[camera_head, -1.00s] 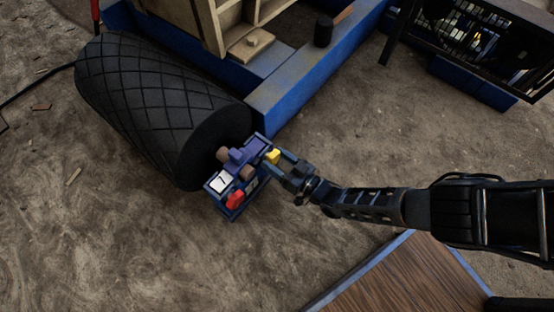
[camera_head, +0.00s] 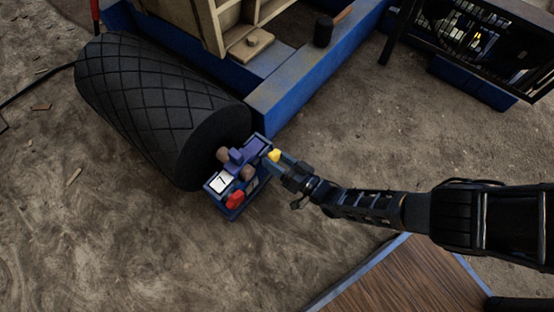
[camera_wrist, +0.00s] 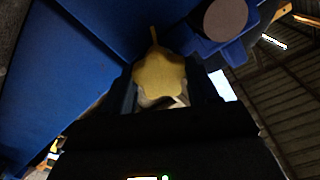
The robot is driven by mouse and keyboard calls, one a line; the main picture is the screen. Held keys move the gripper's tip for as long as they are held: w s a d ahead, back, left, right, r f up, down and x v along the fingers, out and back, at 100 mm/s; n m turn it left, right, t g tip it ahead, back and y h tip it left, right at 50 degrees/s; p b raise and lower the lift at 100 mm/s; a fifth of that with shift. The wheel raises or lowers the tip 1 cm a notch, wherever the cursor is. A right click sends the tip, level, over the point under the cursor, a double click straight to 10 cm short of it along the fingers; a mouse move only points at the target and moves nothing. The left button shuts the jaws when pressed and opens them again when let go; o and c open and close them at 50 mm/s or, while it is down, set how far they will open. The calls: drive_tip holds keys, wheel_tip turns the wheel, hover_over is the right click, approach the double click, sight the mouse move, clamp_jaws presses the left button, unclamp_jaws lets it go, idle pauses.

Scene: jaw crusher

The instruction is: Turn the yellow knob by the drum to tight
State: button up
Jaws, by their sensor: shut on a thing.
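The yellow knob (camera_head: 274,155) is on the right side of a small blue box (camera_head: 231,212) beside the end of the black drum (camera_head: 160,105). In the wrist view the knob (camera_wrist: 160,74) is lobed like a star, with a small yellow pointer at its top tilted slightly left. My gripper (camera_head: 281,161) reaches it from the right and is shut on it. In the wrist view my gripper's fingers (camera_wrist: 163,95) stand on either side of the knob. Any marks for tight are not readable.
The blue box also bears a red knob (camera_head: 235,199), brown round knobs (camera_head: 247,173) and a white label (camera_head: 221,183). A blue frame beam (camera_head: 300,85) lies close behind. A wooden board (camera_head: 405,275) is at the lower right.

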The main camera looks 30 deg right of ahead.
drive_tip(key=o, duration=1.1)
drive_tip(key=shift+c, duration=0.2)
drive_tip(key=p+v, duration=0.2)
drive_tip(key=v, duration=0.5)
drive_tip(key=shift+s+d, duration=0.15)
drive_tip(key=shift+s, duration=0.2)
drive_tip(key=shift+r, duration=0.1)
